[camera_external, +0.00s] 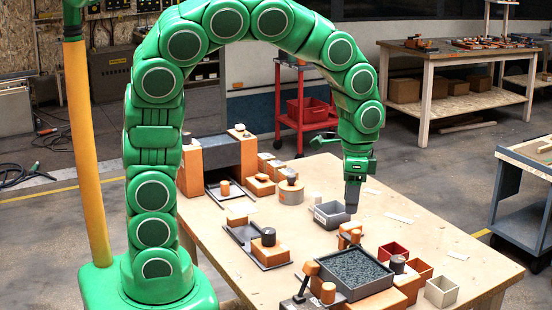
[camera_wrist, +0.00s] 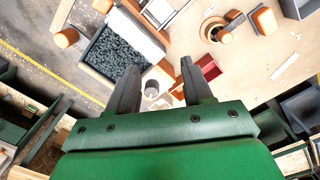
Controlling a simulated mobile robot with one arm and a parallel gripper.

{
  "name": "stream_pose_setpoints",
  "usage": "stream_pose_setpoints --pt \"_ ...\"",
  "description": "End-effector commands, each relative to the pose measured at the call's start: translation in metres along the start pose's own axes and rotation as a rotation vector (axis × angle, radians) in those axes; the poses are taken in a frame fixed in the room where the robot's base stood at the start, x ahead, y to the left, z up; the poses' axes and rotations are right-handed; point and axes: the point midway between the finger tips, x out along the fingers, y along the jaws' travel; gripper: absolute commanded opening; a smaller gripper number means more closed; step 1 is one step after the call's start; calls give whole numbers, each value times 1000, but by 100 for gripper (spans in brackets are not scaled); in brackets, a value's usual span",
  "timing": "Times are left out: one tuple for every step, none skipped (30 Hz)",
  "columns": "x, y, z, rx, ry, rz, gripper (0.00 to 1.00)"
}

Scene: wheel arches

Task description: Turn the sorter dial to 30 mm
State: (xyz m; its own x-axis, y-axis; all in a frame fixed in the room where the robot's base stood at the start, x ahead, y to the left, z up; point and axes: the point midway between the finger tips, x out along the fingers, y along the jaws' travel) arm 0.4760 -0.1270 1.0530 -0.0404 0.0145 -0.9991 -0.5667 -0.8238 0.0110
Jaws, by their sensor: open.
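My gripper (camera_external: 352,208) points down over the middle of the wooden table, above the orange fixture (camera_external: 350,234) and beside a grey bin (camera_external: 331,215). In the wrist view its two dark fingers (camera_wrist: 160,68) are apart with nothing held between them. No dial scale or 30 mm mark can be read. A round tan piece with a dark knob (camera_external: 290,190) stands farther back. An orange block with a dark round knob (camera_external: 268,242) sits on a grey tray to the left. I cannot tell which is the sorter dial. My gripper touches neither.
A dark tray of grey granules (camera_external: 353,272) stands at the front; it also shows in the wrist view (camera_wrist: 120,45). A red bin (camera_external: 392,251) and a cream bin (camera_external: 441,291) are to its right. The right part of the table (camera_external: 430,235) is mostly clear.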

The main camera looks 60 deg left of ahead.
Motion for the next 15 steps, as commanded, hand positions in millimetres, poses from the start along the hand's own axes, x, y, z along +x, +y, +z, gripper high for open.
stream_pose_setpoints --pt "5 3 -13 31 1 -4 51" --pt "8 5 -21 52 3 -5 51" --pt "12 8 -32 76 6 -6 51" --pt "16 10 -40 96 9 -6 51" --pt "18 12 -47 115 12 -8 51" --pt "23 16 -57 143 15 -10 51" --pt "27 19 -64 161 16 -11 51" --pt "30 22 -71 179 18 -11 51" --pt "35 25 -80 203 21 -13 51" --pt "38 27 -86 220 24 -15 51" --pt "40 30 -92 236 28 -16 51" --pt "43 34 -99 255 32 -17 51" --pt "45 36 -104 267 34 -17 51" --pt "47 38 -107 278 36 -17 51" --pt "50 40 -112 290 37 -17 51"
